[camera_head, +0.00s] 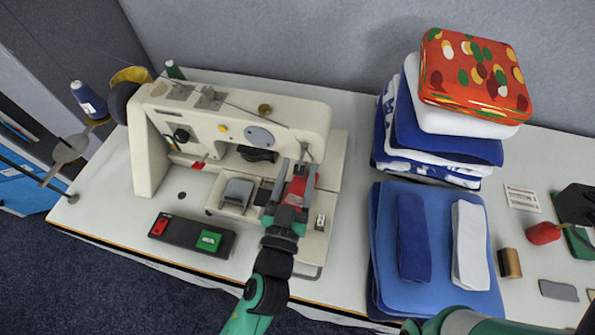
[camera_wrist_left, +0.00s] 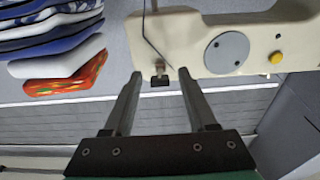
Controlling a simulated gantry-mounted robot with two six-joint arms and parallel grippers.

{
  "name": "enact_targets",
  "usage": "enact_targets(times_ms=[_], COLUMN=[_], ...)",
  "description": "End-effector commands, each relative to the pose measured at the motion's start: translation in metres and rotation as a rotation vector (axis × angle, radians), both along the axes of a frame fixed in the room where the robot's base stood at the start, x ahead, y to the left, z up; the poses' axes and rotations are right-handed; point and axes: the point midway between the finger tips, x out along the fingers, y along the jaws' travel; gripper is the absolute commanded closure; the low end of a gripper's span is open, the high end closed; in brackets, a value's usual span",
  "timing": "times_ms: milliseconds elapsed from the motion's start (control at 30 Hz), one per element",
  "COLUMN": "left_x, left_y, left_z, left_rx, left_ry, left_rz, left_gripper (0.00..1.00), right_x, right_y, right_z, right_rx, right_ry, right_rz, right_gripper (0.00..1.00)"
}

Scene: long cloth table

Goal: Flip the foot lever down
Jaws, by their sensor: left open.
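A cream sewing machine (camera_head: 225,115) stands on the left of the table, and its head shows in the left wrist view (camera_wrist_left: 245,35). My left gripper (camera_head: 298,168) is open at the right end of the machine head. In the left wrist view its two fingers (camera_wrist_left: 160,74) are apart. A small dark piece on a thin rod (camera_wrist_left: 159,80), possibly the foot lever, shows between the fingertips; I cannot tell whether they touch it. The gripper hides part of the needle area in the head view. My right gripper is out of view; part of its arm shows at the bottom right.
A switch box (camera_head: 190,236) with red and green buttons lies in front of the machine. Right of it are a folded blue cloth pile (camera_head: 440,215) and a cloth stack (camera_head: 440,135) topped by a red patterned item (camera_head: 473,75). A thread spool (camera_head: 88,100) stands at left.

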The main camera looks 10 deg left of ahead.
Motion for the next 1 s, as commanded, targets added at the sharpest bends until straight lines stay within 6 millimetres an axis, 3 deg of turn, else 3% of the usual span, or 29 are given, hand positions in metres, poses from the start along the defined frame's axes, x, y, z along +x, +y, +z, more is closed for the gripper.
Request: enact_targets(times_ms=[167, 600, 733, 967, 1000], left_x=[-0.011, -0.103, -0.114, -0.116, -0.116], left_y=[0.0, 0.003, 0.004, 0.005, 0.005], left_z=[-0.002, -0.013, -0.012, -0.012, -0.012], left_rx=[0.0, 0.001, 0.0, 0.0, 0.0], left_ry=[0.001, 0.001, 0.0, 0.0, 0.0], left_rz=[-0.002, -0.004, -0.002, 0.0, 0.0], left_gripper=[0.43, 0.43, 0.43, 0.43, 0.46], right_x=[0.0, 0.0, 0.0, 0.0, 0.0], right_y=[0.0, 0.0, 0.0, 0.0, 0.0], right_z=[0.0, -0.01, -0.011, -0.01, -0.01], right_rx=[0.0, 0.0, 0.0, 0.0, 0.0], right_ry=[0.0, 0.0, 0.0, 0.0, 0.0], right_rz=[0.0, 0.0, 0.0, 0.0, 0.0], right_gripper=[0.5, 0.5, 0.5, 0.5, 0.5])
